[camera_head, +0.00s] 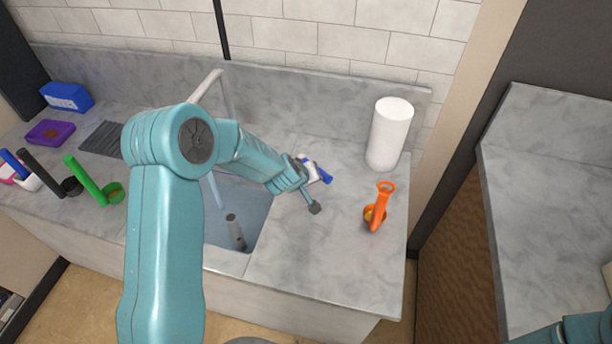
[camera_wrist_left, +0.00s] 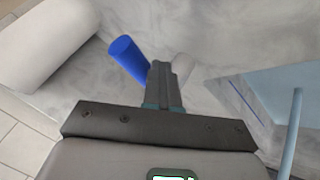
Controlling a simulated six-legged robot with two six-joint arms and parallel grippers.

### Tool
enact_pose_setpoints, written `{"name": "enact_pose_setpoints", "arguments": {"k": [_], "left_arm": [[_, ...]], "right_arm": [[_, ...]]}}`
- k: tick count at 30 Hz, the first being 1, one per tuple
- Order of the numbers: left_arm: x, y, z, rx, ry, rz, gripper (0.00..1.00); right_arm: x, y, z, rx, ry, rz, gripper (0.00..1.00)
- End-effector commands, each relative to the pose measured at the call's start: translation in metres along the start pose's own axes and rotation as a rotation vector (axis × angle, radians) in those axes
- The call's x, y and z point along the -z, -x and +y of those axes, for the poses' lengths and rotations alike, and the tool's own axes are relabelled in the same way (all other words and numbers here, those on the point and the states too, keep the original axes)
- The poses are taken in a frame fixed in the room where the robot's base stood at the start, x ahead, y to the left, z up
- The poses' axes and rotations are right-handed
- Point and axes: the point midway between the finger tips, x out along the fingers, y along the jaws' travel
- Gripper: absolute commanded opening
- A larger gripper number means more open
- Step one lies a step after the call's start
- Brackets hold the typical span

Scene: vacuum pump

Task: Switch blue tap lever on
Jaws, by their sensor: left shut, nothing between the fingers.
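The blue tap lever (camera_head: 323,173) shows as a short blue bar on the counter right of the sink, beside a white part (camera_head: 309,163). In the left wrist view, the blue lever (camera_wrist_left: 128,60) is a tilted blue cylinder just left of my fingertips, and a white cylinder shows just right of them. My left gripper (camera_head: 314,207) is shut and empty, close to the lever on its near side. The wrist view shows its fingers (camera_wrist_left: 162,70) together. Whether they touch the lever I cannot tell. My arm hides part of the tap area. My right gripper is out of view.
Green (camera_head: 86,180) and black (camera_head: 43,172) handled items stand at left.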

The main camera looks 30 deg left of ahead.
Motion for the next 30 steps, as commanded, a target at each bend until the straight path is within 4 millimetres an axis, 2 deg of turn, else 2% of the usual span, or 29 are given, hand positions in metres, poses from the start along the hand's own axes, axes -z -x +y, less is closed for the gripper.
{"name": "enact_pose_setpoints", "arguments": {"k": [22, 30], "left_arm": [[-0.0014, 0.0004, 0.0029, -0.009, -0.014, -0.005, 0.00], [-0.0021, -0.0010, -0.0036, -0.009, -0.013, -0.007, 0.00]], "right_arm": [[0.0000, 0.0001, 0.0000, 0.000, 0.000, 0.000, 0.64], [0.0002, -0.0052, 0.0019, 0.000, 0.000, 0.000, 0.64]]}}
